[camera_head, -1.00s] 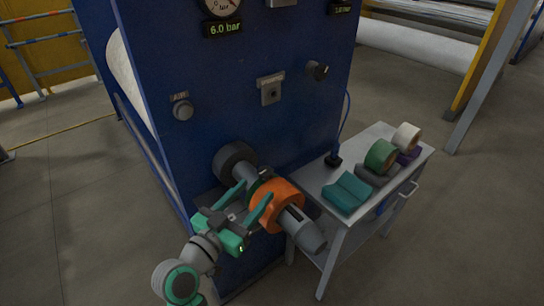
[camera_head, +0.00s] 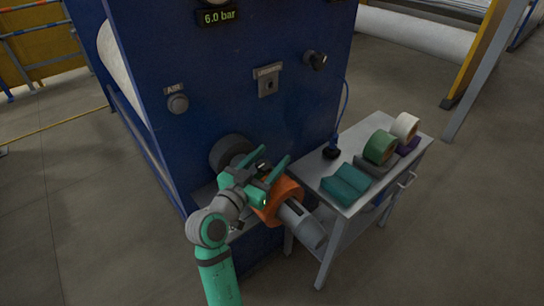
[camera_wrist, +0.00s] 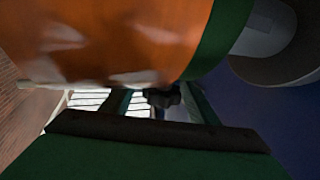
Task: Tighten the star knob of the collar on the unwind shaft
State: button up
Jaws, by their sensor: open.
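The unwind shaft (camera_head: 301,224) sticks out of the blue machine from a dark round hub (camera_head: 230,152). An orange ring (camera_head: 279,200) sits around it, partly hidden by my gripper (camera_head: 274,156). In the wrist view the orange ring (camera_wrist: 110,35) fills the top, with a green band (camera_wrist: 217,38) along its machine side. A small dark lobed piece, apparently the star knob (camera_wrist: 163,97), shows between my fingers (camera_wrist: 158,104), near the band's lower end. I cannot tell whether it is on the band or the ring. My gripper is open, and no contact with the knob is visible.
A grey table (camera_head: 341,206) stands right of the shaft with a teal folded item (camera_head: 346,184), a green roll (camera_head: 380,147) and a white roll (camera_head: 404,126). The blue machine panel (camera_head: 215,60) with a gauge display and knobs rises behind. Floor at left is clear.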

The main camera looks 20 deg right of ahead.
jog(key=shift+w+d, duration=0.35)
jog(key=c, duration=1)
jog(key=shift+c, duration=0.2)
